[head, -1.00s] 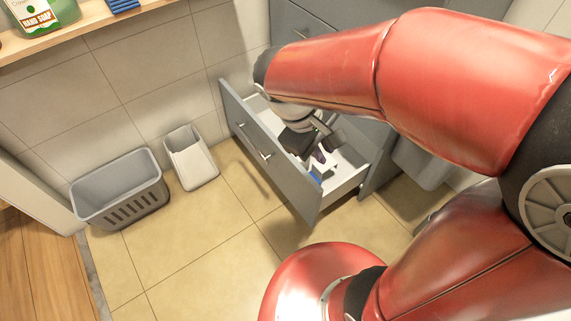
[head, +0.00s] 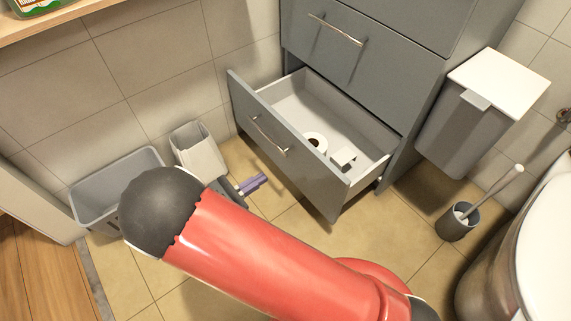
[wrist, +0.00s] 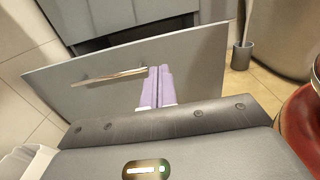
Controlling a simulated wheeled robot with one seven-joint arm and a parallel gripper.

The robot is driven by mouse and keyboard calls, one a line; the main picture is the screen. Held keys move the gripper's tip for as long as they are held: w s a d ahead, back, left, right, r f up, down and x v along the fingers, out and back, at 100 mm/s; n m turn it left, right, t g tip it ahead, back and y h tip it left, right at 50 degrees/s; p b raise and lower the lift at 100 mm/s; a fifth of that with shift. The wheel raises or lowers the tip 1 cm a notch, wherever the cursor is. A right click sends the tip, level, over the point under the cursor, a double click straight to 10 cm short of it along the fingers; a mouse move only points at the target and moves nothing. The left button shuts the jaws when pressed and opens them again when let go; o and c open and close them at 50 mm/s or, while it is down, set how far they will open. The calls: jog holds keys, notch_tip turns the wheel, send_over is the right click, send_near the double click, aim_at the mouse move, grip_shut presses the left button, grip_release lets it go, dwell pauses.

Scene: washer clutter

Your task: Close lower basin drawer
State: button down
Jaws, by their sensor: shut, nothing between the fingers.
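The lower basin drawer (head: 283,160) is pulled well out of the grey cabinet (head: 372,85). Its grey front has a metal bar handle (head: 268,136). A toilet roll (head: 316,142) and a small white box (head: 343,157) lie inside. My gripper (head: 255,183) is outside the drawer, in front of and below its front panel in the head view, with its purple fingers together and empty. In the wrist view the fingers (wrist: 157,86) point at the drawer front (wrist: 195,72), overlapping the right end of its handle (wrist: 110,77). I cannot tell whether they touch it.
A grey laundry basket (head: 112,175) and a small white bin (head: 197,150) stand left along the wall. A wall-hung box (head: 465,115), a toilet brush holder (head: 458,221) and a toilet (head: 525,240) are on the right. The upper drawer (head: 365,60) is shut.

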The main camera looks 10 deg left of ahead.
aim_at(307, 149)
jog(key=b+x, duration=0.1)
jog(key=x, duration=1.2)
jog(key=shift+d+b, duration=0.2)
jog(key=shift+b, duration=0.15)
jog(key=shift+w, duration=0.15)
jog(key=p+x, duration=0.1)
jog(key=x, duration=1.8)
jog(key=shift+w+d+p, duration=0.15)
jog(key=shift+d+p, duration=0.1)
jog(key=shift+p, duration=0.1)
jog(key=shift+a, duration=0.1)
